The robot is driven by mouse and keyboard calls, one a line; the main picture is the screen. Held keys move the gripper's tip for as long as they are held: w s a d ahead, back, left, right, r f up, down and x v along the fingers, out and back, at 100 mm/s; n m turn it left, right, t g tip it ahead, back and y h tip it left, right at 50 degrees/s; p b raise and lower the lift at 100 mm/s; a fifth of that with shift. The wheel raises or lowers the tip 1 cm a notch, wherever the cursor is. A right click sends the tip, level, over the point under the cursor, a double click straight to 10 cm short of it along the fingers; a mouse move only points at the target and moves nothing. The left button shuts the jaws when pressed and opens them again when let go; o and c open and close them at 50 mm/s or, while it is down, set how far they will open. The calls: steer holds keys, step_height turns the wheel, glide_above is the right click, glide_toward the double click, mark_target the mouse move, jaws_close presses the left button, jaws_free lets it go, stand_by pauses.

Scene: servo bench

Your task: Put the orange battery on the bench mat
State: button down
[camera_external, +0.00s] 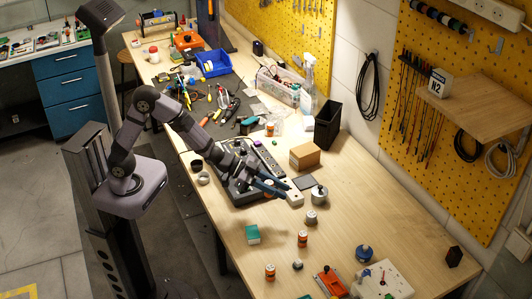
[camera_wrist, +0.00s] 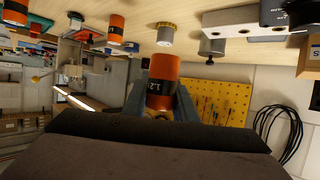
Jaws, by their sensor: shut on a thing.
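My gripper (camera_external: 276,187) is shut on an orange battery (camera_wrist: 163,80) with a black band, gripped between its two fingers in the wrist view (camera_wrist: 163,104). In the external view the gripper, with blue fingers, is above the middle of the bench, and the held battery cannot be made out there. A dark mat-like patch (camera_external: 240,199) shows under and beside the gripper, partly hidden by the arm and dark objects; I cannot tell for sure that it is the bench mat.
Other orange batteries (camera_external: 302,239) (camera_external: 270,272) stand near the front of the bench. The bench's right middle (camera_external: 385,205) is clear.

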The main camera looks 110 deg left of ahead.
steer(key=shift+a, duration=0.1)
steer(key=s+a+n+g+y+b, duration=0.15)
steer(key=a+n+y, duration=0.25)
steer(key=a, duration=1.4)
steer(key=s+a+n+g+y, duration=0.1)
steer(key=s+a+n+y, duration=0.1)
steer(key=s+a, duration=0.3)
steer(key=s+a+n+g+y+b, duration=0.1)
steer(key=s+a, duration=0.5)
steer(key=a, duration=0.7)
steer(key=s+a+n+g+y, duration=0.2)
steer(key=s+a, duration=0.4)
steer(key=a, duration=0.3)
steer(key=shift+s+a+n+y+b, duration=0.15)
steer(key=shift+s+n+y+b, duration=0.1)
steer(key=shift+n+y+b, duration=0.15)
steer(key=s+a+n+g+y, duration=0.2)
steer(key=s+a+n+g, duration=0.1)
steer(key=s+a, duration=0.8)
steer(key=shift+s+d+f, duration=0.3)
steer(key=shift+f, duration=1.3)
steer(key=shift+s+d+f, duration=0.25)
steer(key=shift+s+f, duration=0.1)
steer(key=shift+f, duration=1.2)
steer(key=shift+s+d+f, duration=0.3)
steer(key=shift+f, duration=1.3)
